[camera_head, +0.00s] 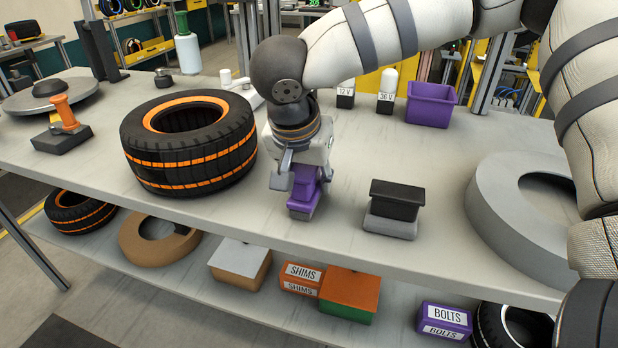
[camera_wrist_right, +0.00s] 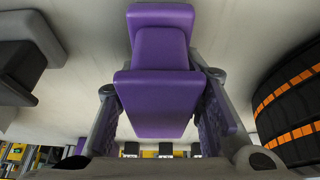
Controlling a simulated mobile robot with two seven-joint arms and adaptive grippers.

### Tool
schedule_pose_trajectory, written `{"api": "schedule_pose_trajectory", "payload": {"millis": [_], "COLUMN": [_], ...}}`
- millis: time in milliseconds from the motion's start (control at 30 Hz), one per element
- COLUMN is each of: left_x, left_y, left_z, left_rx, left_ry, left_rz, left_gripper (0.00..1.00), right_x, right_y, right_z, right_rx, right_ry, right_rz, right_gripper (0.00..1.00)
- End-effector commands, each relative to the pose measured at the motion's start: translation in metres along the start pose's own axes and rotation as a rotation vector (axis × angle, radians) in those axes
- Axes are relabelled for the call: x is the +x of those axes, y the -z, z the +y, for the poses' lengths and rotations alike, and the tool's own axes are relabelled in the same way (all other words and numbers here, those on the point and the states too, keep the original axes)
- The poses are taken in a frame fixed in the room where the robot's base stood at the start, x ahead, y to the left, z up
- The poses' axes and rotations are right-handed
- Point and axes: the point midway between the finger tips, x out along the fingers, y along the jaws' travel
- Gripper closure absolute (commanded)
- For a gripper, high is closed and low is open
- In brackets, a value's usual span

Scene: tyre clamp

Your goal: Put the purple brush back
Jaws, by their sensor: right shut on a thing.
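The purple brush (camera_head: 306,186) is between the fingers of my right gripper (camera_head: 298,176), near the front edge of the bench. The gripper points down and is shut on the brush's upper part. In the wrist view the purple brush (camera_wrist_right: 160,85) fills the middle, with the fingers of my right gripper (camera_wrist_right: 162,112) on both sides. The brush looks about upright, with its lower end at or just above the bench top; I cannot tell whether it touches. My left gripper is not in view.
A black tyre with orange bands (camera_head: 190,140) stands close left of the gripper. A black-and-grey block (camera_head: 393,208) is to the right. A purple bin (camera_head: 430,104), 12 V and 36 V items and a large grey ring (camera_head: 525,215) are also on the bench (camera_head: 330,225).

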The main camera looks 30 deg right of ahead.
Motion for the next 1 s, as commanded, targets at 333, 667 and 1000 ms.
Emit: {"api": "schedule_pose_trajectory", "payload": {"millis": [333,667,1000], "left_x": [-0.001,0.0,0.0], "left_y": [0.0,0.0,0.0], "left_z": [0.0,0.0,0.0], "left_rx": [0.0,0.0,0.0], "left_ry": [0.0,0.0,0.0], "left_rz": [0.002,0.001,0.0], "left_gripper": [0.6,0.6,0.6], "right_x": [0.003,0.003,-0.051], "right_y": [-0.002,-0.002,0.001], "right_z": [0.0,0.0,-0.001], "right_rx": [0.0,0.0,0.001], "right_ry": [0.002,0.001,0.007], "right_rz": [0.002,0.001,0.006], "right_gripper": [0.97,0.45,0.45]}}
